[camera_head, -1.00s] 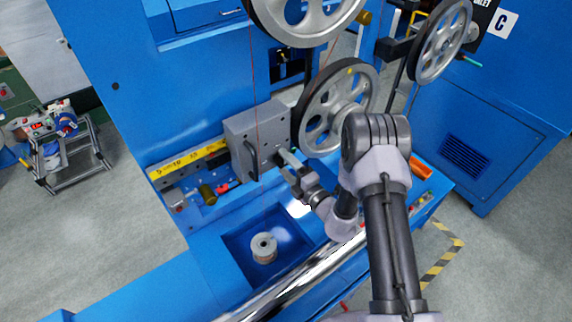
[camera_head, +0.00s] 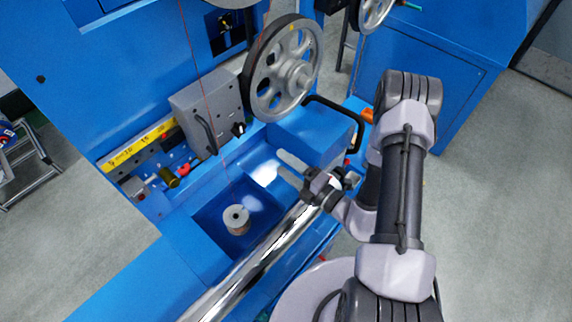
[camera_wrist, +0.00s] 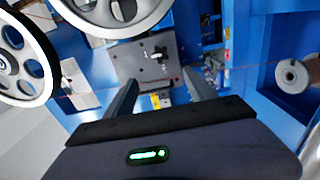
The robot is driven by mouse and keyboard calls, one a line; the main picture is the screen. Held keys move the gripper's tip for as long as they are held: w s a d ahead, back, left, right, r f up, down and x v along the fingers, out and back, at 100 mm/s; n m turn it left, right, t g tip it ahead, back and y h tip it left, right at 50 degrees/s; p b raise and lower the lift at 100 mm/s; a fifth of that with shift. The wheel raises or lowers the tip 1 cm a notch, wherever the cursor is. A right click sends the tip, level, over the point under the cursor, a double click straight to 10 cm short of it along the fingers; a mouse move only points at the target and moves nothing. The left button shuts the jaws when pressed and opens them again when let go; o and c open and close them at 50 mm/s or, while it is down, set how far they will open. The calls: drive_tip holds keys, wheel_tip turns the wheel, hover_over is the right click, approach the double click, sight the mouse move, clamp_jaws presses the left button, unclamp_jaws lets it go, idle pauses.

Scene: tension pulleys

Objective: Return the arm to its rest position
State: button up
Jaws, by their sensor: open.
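My gripper (camera_head: 287,170) is open and empty in the head view. It hangs above the blue machine bed, right of the recess and near the chrome roller. My arm reaches in from the right side of the picture. In the wrist view the two dark fingers of my gripper (camera_wrist: 160,95) stand apart with nothing between them. Beyond them is the grey box (camera_wrist: 145,60), which also shows in the head view (camera_head: 205,108) with a black handle and a dark knob. My gripper is clear of this box.
A grey spoked pulley (camera_head: 285,70) stands behind my gripper. A metal spool (camera_head: 237,219) sits in the blue recess. A chrome roller (camera_head: 250,265) runs along the front. A black handle (camera_head: 350,118) rises near my arm. A thin red wire runs down past the box. Grey floor is open at right.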

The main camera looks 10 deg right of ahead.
idle(0.3)
drive_tip(key=s+a+r+n+g+y+b, duration=0.35)
drive_tip(key=a+r+n+g, duration=0.2)
drive_tip(key=n, duration=0.45)
drive_tip(key=s+a+r+n+g+y+b, duration=0.3)
drive_tip(key=s+a+r+n+g, duration=0.3)
drive_tip(key=n, duration=0.4)
drive_tip(key=s+d+f+n+g+h+b, duration=0.1)
drive_tip(key=s+f+n+g+h+b, duration=0.15)
drive_tip(key=s+n+h, duration=0.4)
drive_tip(key=s+d+f+n+g+h+b, duration=0.1)
drive_tip(key=s+d+f+n+h+b, duration=0.2)
drive_tip(key=n, duration=0.7)
drive_tip(key=d+r+n+t+h+b, duration=0.3)
drive_tip(key=d+r+n+t+h, duration=0.1)
drive_tip(key=d+n+t+h, duration=0.1)
drive_tip(key=shift+d+r+n+t, duration=0.15)
drive_tip(key=shift+d+n+t, duration=0.3)
drive_tip(key=shift+n, duration=0.4)
